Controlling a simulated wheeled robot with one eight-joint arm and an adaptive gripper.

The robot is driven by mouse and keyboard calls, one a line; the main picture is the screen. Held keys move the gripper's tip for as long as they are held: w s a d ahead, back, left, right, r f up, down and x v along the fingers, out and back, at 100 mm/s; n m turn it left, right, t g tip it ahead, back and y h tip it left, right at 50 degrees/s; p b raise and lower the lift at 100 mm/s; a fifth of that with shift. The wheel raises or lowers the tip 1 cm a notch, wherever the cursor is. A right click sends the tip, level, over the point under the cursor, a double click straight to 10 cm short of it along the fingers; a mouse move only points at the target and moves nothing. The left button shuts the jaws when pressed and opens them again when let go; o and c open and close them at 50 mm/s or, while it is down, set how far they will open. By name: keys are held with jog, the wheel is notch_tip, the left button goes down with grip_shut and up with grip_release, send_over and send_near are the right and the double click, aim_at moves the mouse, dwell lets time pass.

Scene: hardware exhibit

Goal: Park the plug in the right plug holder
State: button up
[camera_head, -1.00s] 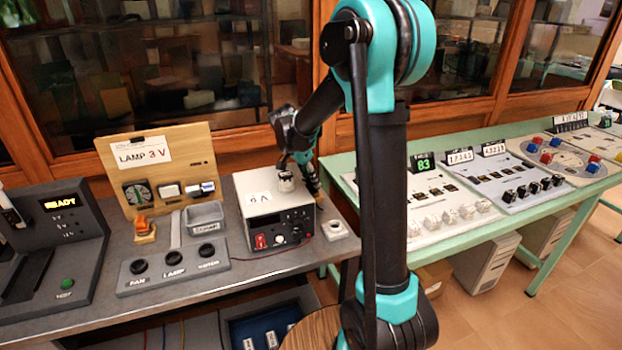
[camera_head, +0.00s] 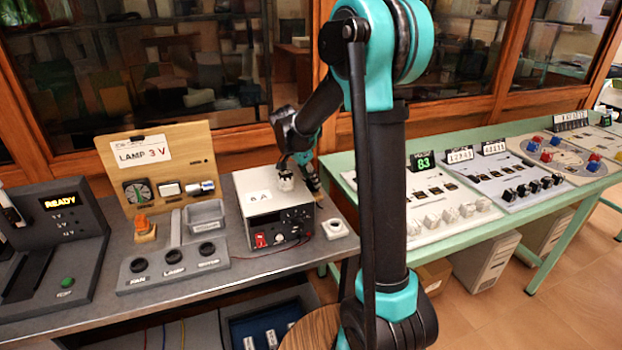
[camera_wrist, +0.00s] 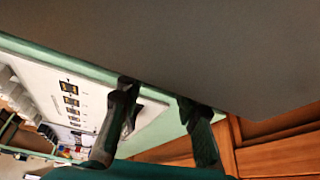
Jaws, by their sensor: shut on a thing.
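My gripper (camera_head: 316,196) is at the right edge of the power supply box, above and to the left of the right plug holder (camera_head: 336,229). The holder is a small pale block with a dark opening on the bench, and it looks empty. In the wrist view, the two dark fingers of my gripper (camera_wrist: 155,130) stand apart. The plug in their grip is not clearly visible; a large grey surface fills the upper part of that view.
The power supply (camera_head: 272,215) stands left of the holder, with a small round item (camera_head: 285,181) on top. An orange piece (camera_head: 142,223) sits on a pale block farther left. A green table (camera_head: 580,195) stands to the right.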

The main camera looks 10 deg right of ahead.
jog(key=shift+f, duration=0.2)
jog(key=o, duration=1.2)
jog(key=shift+o, duration=0.5)
jog(key=o, duration=0.4)
jog(key=shift+r, duration=0.1)
jog(key=shift+r, duration=3.4)
